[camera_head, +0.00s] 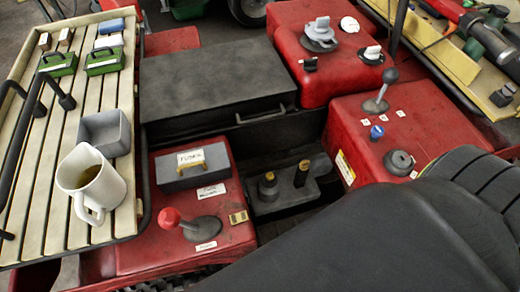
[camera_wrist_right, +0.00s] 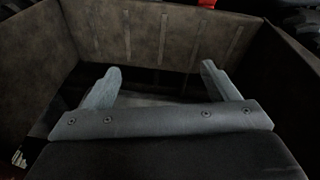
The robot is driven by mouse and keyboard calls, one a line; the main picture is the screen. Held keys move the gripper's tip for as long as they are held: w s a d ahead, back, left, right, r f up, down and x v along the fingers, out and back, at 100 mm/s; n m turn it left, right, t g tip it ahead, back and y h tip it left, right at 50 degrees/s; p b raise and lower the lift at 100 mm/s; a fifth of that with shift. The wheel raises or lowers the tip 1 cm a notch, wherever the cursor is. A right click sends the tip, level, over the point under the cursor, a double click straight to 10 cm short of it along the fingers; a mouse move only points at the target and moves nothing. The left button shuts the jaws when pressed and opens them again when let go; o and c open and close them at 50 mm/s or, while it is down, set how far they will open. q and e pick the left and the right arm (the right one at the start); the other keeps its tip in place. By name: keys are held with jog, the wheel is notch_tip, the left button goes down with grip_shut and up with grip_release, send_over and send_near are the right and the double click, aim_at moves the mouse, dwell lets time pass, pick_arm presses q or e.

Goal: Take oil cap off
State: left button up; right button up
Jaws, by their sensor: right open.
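In the head view, a grey block (camera_head: 265,207) sits in the open recess between the red panels. A dark cap with a yellowish top (camera_head: 269,178) and a black post with a yellow top (camera_head: 302,170) stand upright on it. A round dark grey cap (camera_head: 399,162) sits on the right red panel. No readable label tells which one is the oil cap. My right gripper (camera_wrist_right: 160,72) shows in the right wrist view, fingers wide apart and empty, in front of brownish box walls. Neither gripper shows in the head view.
A slatted rack (camera_head: 42,150) at left holds a white mug (camera_head: 112,182) with liquid, a grey open box (camera_head: 119,130) and green boxes (camera_head: 59,64). A red-knobbed lever (camera_head: 170,217) and a black-knobbed lever (camera_head: 389,77) flank the recess. A dark seat (camera_head: 390,240) fills the lower right.

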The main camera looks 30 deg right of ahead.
jog(key=w+r+t+b, duration=0.1)
jog(key=w+r+b, duration=0.4)
jog(key=r, duration=0.8)
notch_tip(320, 180, up, 11)
jog(key=n+g+y+b, duration=0.1)
jog(key=n+g+y, duration=0.1)
jog(key=n, duration=0.7)
send_over(271, 176)
jog(key=s+d, duration=0.1)
jog(key=f, duration=0.4)
jog(key=f+b, duration=0.1)
jog(key=f, duration=0.2)
jog(key=w+f+b, duration=0.1)
jog(key=f, duration=0.3)
jog(key=shift+a+f, duration=0.35)
jog(key=f, duration=0.4)
jog(key=shift+a+f+b, duration=0.2)
jog(key=shift+a+b, duration=0.05)
jog(key=shift+b, duration=0.1)
jog(key=shift+w+f, duration=0.1)
jog(key=shift+f, duration=0.3)
